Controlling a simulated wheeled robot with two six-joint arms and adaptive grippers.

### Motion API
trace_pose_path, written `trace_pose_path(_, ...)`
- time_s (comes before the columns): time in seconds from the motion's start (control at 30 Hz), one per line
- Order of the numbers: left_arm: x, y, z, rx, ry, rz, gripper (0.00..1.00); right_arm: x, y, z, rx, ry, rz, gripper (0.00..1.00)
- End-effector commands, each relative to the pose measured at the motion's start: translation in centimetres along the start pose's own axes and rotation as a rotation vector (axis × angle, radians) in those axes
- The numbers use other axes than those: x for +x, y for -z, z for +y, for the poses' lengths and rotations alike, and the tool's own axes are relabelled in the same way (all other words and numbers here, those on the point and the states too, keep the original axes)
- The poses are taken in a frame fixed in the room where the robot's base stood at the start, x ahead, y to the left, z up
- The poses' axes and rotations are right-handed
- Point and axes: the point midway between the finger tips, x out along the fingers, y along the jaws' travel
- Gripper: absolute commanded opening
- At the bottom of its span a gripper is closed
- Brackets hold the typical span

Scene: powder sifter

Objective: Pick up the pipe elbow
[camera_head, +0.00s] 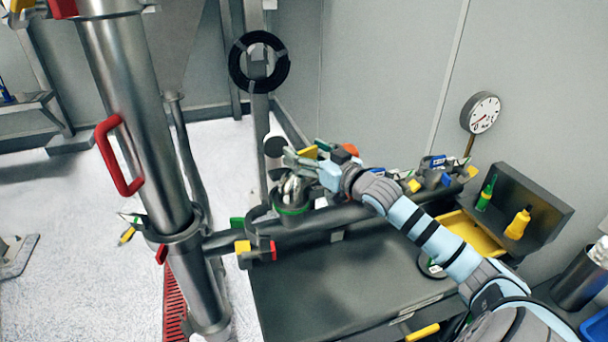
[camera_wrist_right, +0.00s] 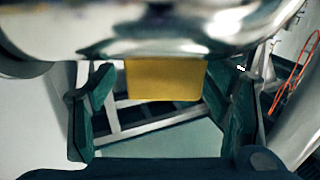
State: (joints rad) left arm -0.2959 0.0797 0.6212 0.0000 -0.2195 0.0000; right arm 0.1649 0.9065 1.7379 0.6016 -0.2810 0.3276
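My right arm comes in from the lower right in the head view. Its gripper (camera_head: 305,163) is just above and beside a shiny curved metal piece (camera_head: 290,190), which looks like the pipe elbow and is partly hidden by the gripper. The piece sits over a green ring on the dark pipework. In the right wrist view my right gripper (camera_wrist_right: 162,115) has its two dark green fingers wide apart. A large shiny metal surface (camera_wrist_right: 180,28) fills the top of that view, close to the fingers. Whether they touch it I cannot tell. My left gripper is not in view.
A thick steel pipe (camera_head: 135,110) with a red handle (camera_head: 112,155) stands at the left. A dark bench (camera_head: 330,285) lies below the pipework. A yellow tray (camera_head: 478,238) and a shelf with bottles (camera_head: 517,223) are at the right. A yellow block (camera_wrist_right: 163,82) shows between the fingers.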

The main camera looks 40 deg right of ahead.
Motion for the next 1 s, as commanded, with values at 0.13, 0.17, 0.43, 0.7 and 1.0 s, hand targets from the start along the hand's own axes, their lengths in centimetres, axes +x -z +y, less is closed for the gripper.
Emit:
trace_pose_path(0.13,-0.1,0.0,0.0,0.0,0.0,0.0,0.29,0.3,0.0,-0.3,0.004,0.005,0.0,0.43)
trace_pose_path(0.17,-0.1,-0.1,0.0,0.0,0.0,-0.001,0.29,0.3,0.0,-0.3,0.004,0.006,0.0,0.38)
trace_pose_path(0.43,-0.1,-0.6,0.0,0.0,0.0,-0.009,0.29,0.2,0.1,-0.3,0.001,0.005,0.002,0.0)
trace_pose_path(0.7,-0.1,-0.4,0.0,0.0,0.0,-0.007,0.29,0.1,0.2,-0.2,0.0,0.004,0.004,0.0)
trace_pose_path(1.0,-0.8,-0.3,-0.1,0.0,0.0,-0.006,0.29,0.1,3.6,-0.2,-0.005,0.004,0.007,0.0)
